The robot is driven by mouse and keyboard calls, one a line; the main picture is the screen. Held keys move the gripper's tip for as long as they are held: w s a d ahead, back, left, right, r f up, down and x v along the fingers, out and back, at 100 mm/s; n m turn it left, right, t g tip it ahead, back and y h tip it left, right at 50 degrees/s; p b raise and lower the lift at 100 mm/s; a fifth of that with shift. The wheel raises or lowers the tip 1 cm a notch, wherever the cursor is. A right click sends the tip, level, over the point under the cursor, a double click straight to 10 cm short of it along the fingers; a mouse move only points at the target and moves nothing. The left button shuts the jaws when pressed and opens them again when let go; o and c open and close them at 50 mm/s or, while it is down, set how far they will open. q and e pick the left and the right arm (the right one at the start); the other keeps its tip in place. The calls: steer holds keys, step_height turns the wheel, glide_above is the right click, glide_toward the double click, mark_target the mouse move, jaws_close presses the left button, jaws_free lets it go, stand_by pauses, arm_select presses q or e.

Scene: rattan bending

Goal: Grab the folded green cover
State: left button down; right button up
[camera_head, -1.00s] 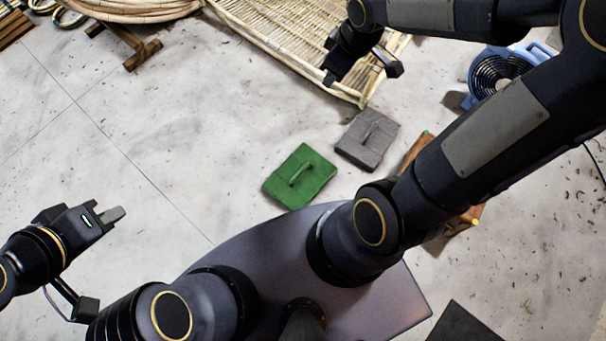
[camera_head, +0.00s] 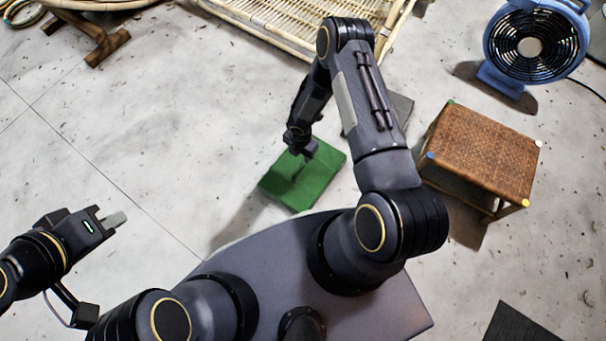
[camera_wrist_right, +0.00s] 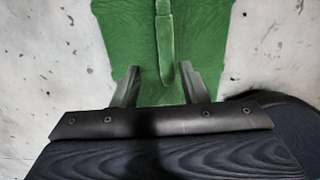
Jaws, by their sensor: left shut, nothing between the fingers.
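The folded green cover (camera_head: 325,172) lies flat on the floor in front of my base, with a raised strap-like handle along its middle. My right gripper (camera_head: 302,152) is over its upper edge in the head view and hides part of it. In the right wrist view, the green cover (camera_wrist_right: 110,30) fills the top middle. My right gripper (camera_wrist_right: 158,85) is open there, with one finger on each side of the handle (camera_wrist_right: 164,40); I cannot tell whether they touch it. My left gripper (camera_head: 115,220) is shut and empty, well to the left of the cover.
A grey folded cover (camera_head: 402,108) lies behind my right arm, mostly hidden. A woven stool (camera_head: 485,150) stands to the right and a blue fan (camera_head: 530,45) at the upper right. A rattan frame (camera_head: 275,30) is at the top.

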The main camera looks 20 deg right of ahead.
mark_target(303, 163)
step_height(303, 163, down, 2)
steer(key=shift+f+b, duration=0.1)
steer(key=shift+b, duration=0.2)
steer(key=f, duration=0.1)
steer(key=f+b, duration=0.2)
steer(key=f, duration=0.1)
steer(key=shift+s+d+f, duration=0.1)
steer(key=shift+s+d, duration=0.15)
steer(key=shift+s, duration=0.1)
steer(key=shift+f, duration=0.45)
steer(key=shift+c, duration=0.2)
steer(key=shift+r, duration=0.1)
jaws_close()
